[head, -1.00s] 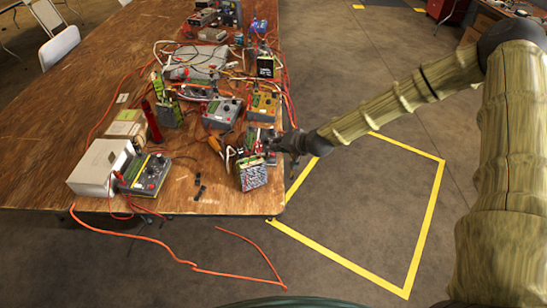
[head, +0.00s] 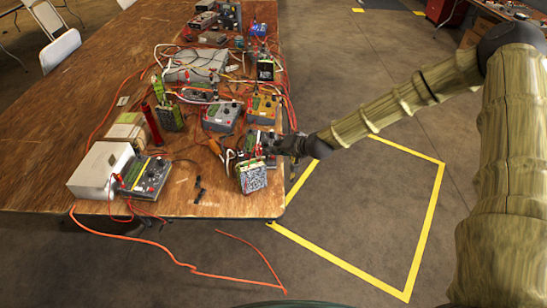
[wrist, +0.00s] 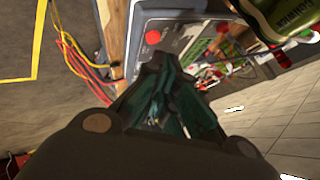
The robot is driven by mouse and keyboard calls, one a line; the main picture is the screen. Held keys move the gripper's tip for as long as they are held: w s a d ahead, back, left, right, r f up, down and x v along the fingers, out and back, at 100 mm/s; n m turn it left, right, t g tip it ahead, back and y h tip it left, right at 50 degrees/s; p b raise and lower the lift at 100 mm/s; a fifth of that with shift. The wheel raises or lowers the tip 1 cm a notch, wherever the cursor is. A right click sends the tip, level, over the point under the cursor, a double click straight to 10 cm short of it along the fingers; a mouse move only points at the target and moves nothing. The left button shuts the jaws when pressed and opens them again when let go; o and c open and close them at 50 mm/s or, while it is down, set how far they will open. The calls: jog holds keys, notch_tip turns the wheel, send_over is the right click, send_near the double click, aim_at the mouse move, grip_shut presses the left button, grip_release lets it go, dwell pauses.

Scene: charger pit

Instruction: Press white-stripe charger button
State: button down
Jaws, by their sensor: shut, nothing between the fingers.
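A grey charger box with a round red button (wrist: 153,37) is just beyond my fingertips in the wrist view. It has a pale edge along its panel; I cannot tell for sure whether this is the white stripe. My gripper (wrist: 172,68) is shut and empty, its tips close below and to the right of the button; contact cannot be told. In the head view, my gripper (head: 268,147) is at the table's right edge beside a charger (head: 258,137), which it partly hides. The button cannot be made out in the head view.
Other chargers (head: 222,116) and cables crowd the wooden table (head: 60,130). Floor right of the table is clear, marked with yellow tape (head: 412,262).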

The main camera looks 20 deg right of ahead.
jog(key=shift+f, duration=0.1)
dwell(0.3)
jog(key=shift+a+f+b, duration=0.1)
jog(key=shift+f+b, duration=0.25)
jog(key=shift+b, duration=0.15)
jog(key=shift+f+b, duration=0.35)
dwell(0.7)
jog(key=shift+r, duration=0.15)
jog(key=shift+r+p, duration=0.45)
jog(key=shift+r, duration=0.25)
jog(key=shift+r, duration=0.1)
jog(key=r+p, duration=0.1)
jog(key=r, duration=0.1)
jog(key=d+r+p, duration=0.1)
jog(key=r+p, duration=0.1)
jog(key=shift+s+r, duration=0.2)
jog(key=shift+r, duration=0.15)
dwell(0.9)
